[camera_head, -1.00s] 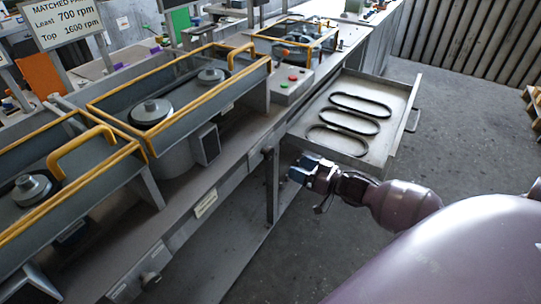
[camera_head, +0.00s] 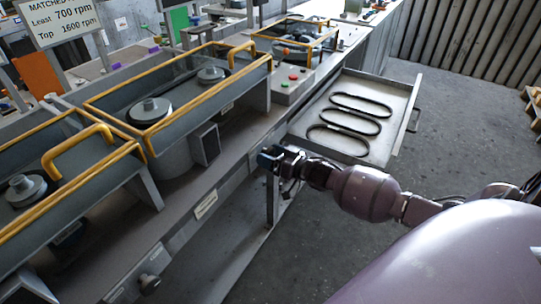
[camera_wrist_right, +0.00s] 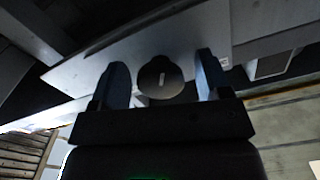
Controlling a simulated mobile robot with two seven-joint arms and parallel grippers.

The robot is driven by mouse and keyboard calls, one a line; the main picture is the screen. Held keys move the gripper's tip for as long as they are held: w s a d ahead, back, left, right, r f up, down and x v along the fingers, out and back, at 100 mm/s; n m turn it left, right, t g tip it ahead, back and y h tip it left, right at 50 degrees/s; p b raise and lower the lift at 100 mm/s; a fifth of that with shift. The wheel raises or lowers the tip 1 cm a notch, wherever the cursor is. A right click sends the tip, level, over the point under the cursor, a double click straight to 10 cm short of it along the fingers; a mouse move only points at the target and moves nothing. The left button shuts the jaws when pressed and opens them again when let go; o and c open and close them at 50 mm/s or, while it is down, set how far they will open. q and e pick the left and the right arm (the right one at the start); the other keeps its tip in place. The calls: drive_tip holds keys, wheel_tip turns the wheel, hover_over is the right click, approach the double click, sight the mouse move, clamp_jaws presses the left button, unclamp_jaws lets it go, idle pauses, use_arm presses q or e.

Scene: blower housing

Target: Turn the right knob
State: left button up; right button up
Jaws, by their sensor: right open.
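The right knob (camera_wrist_right: 160,80) is a round dark knob with a small pale mark, on the grey front panel. In the right wrist view it sits between the two blue fingers of my right gripper (camera_wrist_right: 162,79), with a gap on either side. The gripper is open. I cannot tell how deep the knob lies between the fingertips. In the head view my right gripper (camera_head: 268,158) is at the bench front, left of the open drawer, and hides the knob. A second dark knob (camera_head: 149,283) is on the front at the lower left. My left gripper is out of view.
An open drawer (camera_head: 398,145) with three black belts juts out just right of my right gripper. Grey housings with yellow-edged guards (camera_head: 165,130) stand on the bench above. A button box (camera_head: 291,88) sits behind. The floor (camera_head: 450,150) to the right is clear.

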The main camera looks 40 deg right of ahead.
drive_tip(key=shift+c, duration=0.2)
drive_tip(key=c, duration=0.9)
drive_tip(key=shift+n, duration=0.3)
drive_tip(key=n+p, duration=0.1)
drive_tip(key=n, duration=0.3)
drive_tip(key=shift+d+n, duration=0.1)
drive_tip(key=shift+n, duration=0.2)
drive_tip(key=n, duration=0.5)
drive_tip(key=shift+d, duration=0.1)
drive_tip(key=n, duration=0.6)
drive_tip(key=n+b, duration=0.1)
drive_tip(key=n, duration=0.4)
drive_tip(key=shift+r, duration=0.15)
drive_tip(key=shift+n, duration=0.4)
